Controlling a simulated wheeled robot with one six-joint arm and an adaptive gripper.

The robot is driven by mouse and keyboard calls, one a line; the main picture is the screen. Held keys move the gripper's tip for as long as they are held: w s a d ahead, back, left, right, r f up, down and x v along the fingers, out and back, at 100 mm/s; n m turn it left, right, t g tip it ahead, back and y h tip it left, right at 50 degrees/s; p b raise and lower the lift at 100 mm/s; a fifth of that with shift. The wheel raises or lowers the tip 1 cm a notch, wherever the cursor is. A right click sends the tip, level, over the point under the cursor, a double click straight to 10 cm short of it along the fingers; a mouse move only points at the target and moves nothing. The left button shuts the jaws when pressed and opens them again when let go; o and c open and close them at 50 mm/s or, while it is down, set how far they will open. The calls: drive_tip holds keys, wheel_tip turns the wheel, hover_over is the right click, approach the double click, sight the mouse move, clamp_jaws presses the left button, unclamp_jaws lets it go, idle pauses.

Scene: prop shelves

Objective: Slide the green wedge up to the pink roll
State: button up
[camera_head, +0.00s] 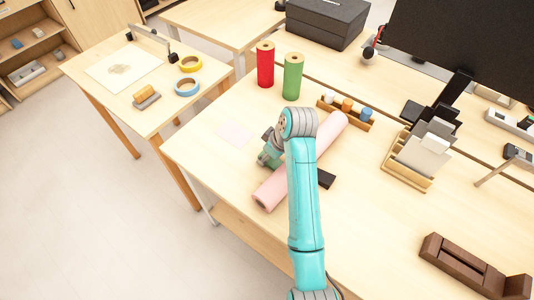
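The pink roll (270,193) lies diagonally on the light wooden table, its middle hidden behind my arm. My gripper (266,158) is low over the table, just left of the roll. A small patch of green shows at the gripper, close to the roll's left side. It may be the green wedge, but its shape is mostly hidden by the gripper and arm. I cannot tell whether it touches the roll or the fingers. The fingers are too small and covered to show whether they are open or shut.
A pale pink sheet (235,134) lies left of the gripper. Red (265,65) and green (292,77) upright rolls stand behind. A black block (326,179) lies right of my arm. A wooden rack (345,113) with small jars stands near the roll's far end.

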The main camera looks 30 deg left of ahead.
drive_tip(key=o, duration=1.2)
drive_tip(key=shift+d, duration=0.1)
drive_tip(key=shift+v, duration=3.75)
